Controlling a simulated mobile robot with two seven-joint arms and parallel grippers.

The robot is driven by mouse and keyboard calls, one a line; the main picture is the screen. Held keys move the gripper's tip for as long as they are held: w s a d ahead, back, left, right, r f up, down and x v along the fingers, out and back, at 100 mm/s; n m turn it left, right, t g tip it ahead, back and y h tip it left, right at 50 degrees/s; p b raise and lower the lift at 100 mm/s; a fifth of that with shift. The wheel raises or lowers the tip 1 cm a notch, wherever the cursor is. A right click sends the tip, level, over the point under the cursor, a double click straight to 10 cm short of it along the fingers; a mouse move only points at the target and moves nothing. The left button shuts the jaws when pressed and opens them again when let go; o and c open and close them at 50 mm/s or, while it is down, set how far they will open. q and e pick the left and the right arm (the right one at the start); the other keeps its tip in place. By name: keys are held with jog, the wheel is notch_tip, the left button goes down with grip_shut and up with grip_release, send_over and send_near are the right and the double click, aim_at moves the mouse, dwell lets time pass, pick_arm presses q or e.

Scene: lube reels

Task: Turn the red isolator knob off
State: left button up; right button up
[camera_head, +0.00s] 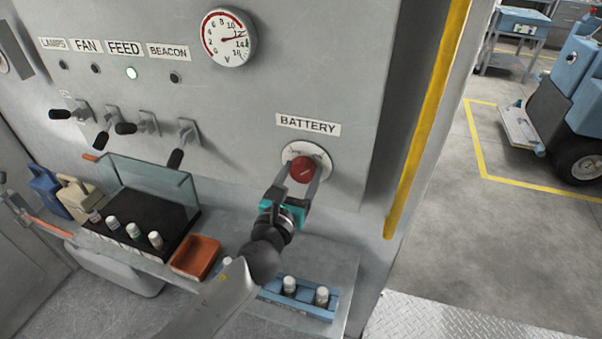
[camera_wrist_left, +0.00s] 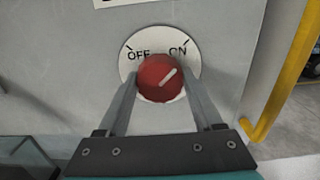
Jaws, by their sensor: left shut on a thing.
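The red isolator knob (camera_head: 303,169) sits on a round white plate under the BATTERY label (camera_head: 308,125) on the grey panel. In the left wrist view the knob (camera_wrist_left: 160,78) has a pale pointer line aimed up and right, toward the ON mark. The plate (camera_wrist_left: 133,58) reads OFF at left and ON at right. My left gripper (camera_head: 299,176) reaches the knob from below, with one finger on each side. Its fingers (camera_wrist_left: 159,88) are shut on the knob. My right gripper is not in view.
Below, a shelf holds an orange tray (camera_head: 196,257) and a blue rack (camera_head: 323,311) with small bottles. A yellow strip (camera_head: 427,120) edges the panel at right.

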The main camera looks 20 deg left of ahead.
pick_arm(q)
jog(key=shift+n, duration=0.4)
jog(key=n, duration=0.3)
jog(key=shift+n, duration=0.4)
jog(key=n, duration=0.4)
jog(key=shift+n, duration=0.3)
jog(key=n, duration=0.4)
jog(key=shift+n, duration=2.3)
jog(key=o, duration=1.4)
jog(key=shift+c, duration=0.2)
